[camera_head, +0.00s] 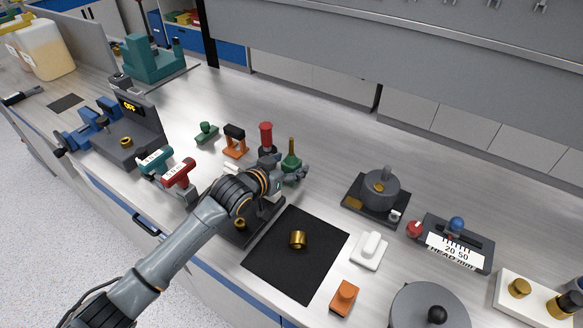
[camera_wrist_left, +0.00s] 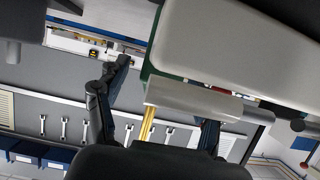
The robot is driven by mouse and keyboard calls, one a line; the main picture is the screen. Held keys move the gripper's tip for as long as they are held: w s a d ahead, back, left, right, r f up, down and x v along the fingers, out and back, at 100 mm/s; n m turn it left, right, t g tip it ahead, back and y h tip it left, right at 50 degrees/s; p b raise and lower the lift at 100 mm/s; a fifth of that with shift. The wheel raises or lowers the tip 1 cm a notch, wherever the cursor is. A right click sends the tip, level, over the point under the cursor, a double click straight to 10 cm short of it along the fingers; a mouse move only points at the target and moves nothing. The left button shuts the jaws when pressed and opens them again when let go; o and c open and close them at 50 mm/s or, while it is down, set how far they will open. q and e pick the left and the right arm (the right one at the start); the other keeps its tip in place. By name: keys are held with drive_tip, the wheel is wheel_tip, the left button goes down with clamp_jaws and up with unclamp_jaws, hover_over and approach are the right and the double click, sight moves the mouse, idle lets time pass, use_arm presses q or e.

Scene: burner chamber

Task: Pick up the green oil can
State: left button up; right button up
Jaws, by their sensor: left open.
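The green oil can (camera_head: 291,163) has a rounded green body and a thin brass spout pointing up. It stands on the bench near the middle of the head view, just beyond my left gripper (camera_head: 294,177). My left gripper is open, with its fingers at the lower part of the can; I cannot tell whether they touch it. In the left wrist view the gripper's dark fingers (camera_wrist_left: 160,100) are spread apart. A gold rod shows between them, and I cannot tell whether it is the spout. My right gripper is not in view.
A red-topped tool (camera_head: 266,138) stands close to the can's left. An orange and black stand (camera_head: 235,141) and a small green item (camera_head: 206,132) are farther left. A black mat (camera_head: 285,268) with a brass ring (camera_head: 298,240) lies in front. Bench behind the can is clear.

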use_arm(q)
clamp_jaws()
drive_tip(key=shift+r, duration=0.1)
